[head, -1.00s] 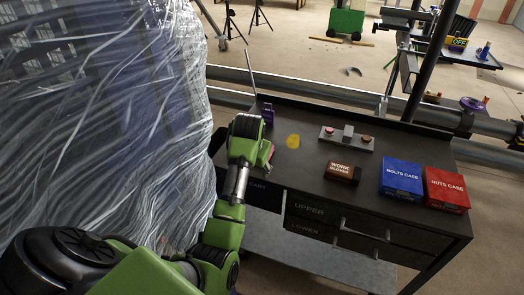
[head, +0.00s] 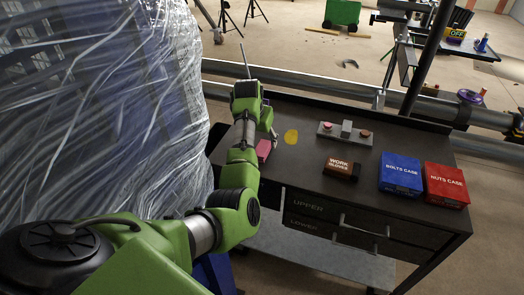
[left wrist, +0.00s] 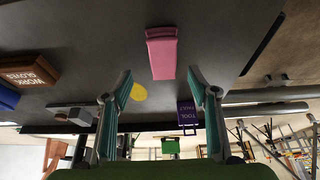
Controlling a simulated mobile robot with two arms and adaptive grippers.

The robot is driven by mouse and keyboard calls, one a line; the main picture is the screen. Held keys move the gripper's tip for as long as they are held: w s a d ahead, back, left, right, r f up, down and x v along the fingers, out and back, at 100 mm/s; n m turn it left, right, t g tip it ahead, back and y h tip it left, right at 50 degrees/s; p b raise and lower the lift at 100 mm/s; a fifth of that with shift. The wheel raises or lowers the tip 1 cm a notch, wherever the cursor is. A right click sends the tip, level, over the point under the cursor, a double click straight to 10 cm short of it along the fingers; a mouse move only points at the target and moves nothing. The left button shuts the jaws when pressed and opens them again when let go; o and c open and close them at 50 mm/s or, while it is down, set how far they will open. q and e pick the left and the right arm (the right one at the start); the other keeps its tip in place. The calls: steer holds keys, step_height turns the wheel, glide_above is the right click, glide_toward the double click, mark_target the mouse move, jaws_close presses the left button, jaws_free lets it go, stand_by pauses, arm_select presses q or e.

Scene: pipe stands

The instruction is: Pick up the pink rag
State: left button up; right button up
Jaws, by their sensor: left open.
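The pink rag (head: 264,150) is a folded, block-like bundle on the left part of the dark cart top, partly covered by my left arm. In the left wrist view the rag (left wrist: 161,53) lies beyond the fingertips, roughly centred between them and apart from both. My left gripper (head: 264,122) is over the cart's left end, mostly hidden by its own wrist. In the left wrist view the left gripper (left wrist: 160,82) is open with nothing between its fingers. My right gripper is not in view.
A yellow patch (head: 291,137), a button panel (head: 345,134), a brown work gloves box (head: 342,168), a blue case (head: 401,174) and a red case (head: 446,184) are on the cart. A purple tool box (left wrist: 187,112) stands near one finger. A plastic-wrapped stack (head: 100,110) is close left.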

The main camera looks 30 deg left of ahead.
mark_target(262, 148)
arm_select(q)
steer(key=shift+a+x, duration=0.15)
steer(key=shift+x, duration=1.25)
steer(key=shift+a+x, duration=0.15)
steer(key=shift+x, duration=1.25)
steer(key=shift+s, duration=0.15)
steer(key=shift+f+p, duration=0.25)
steer(key=shift+p, duration=0.2)
steer(key=c, duration=1.1)
